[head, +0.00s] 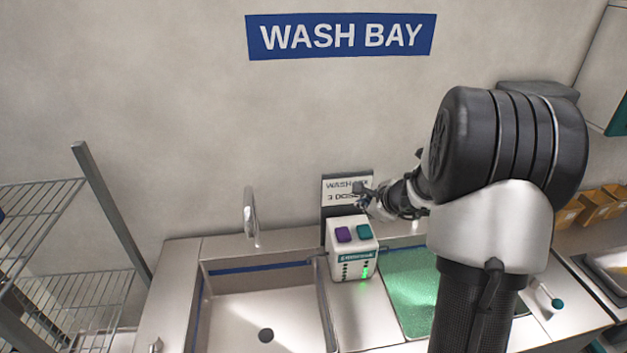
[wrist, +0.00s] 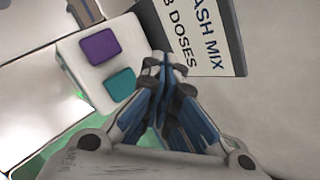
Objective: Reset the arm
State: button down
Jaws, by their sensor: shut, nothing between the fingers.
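My gripper (head: 362,194) is at the end of my arm, which reaches in from the right in the head view. Its fingers are shut and empty, and they show closed together in the wrist view (wrist: 163,62). It is above and beside a white dispenser box (head: 353,264) with a purple button and a teal button on top. In the wrist view the dispenser (wrist: 75,57) lies to the left of the fingertips. I cannot tell whether the fingertips touch anything.
A sign reading "WASH MIX 3 DOSES" (wrist: 205,38) stands behind the dispenser. An empty sink (head: 262,300) with a tap (head: 250,215) is to the left, and a green-lit basin (head: 408,292) is to the right. A wire rack (head: 75,290) stands at far left. Green lights glow on the dispenser's front.

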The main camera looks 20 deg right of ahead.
jog(key=s+a+r+n+y+b, duration=0.1)
jog(key=s+a+r+n, duration=0.2)
jog(key=a+n, duration=0.35)
jog(key=s+a+r+n+g+y+b, duration=0.1)
jog(key=s+a+r+n+y, duration=0.15)
jog(key=a, duration=0.65)
jog(key=s+a+r+n+y+b, duration=0.1)
jog(key=s+a+r+n, duration=0.3)
jog(key=a, duration=0.3)
jog(key=s+a+f+n+g+h+b, duration=0.1)
jog(key=s+a+n+g, duration=0.15)
jog(key=s+n, duration=0.3)
jog(key=s+a+n+g+b, duration=0.1)
jog(key=s+a+n, duration=0.3)
jog(key=s, duration=0.3)
jog(key=s+d+f+n+h+b, duration=0.1)
jog(key=s+d+f+n+h, duration=0.2)
jog(key=s, duration=0.6)
jog(key=shift+s+n+b, duration=0.4)
jog(key=shift+n, duration=0.65)
jog(key=shift+d, duration=0.1)
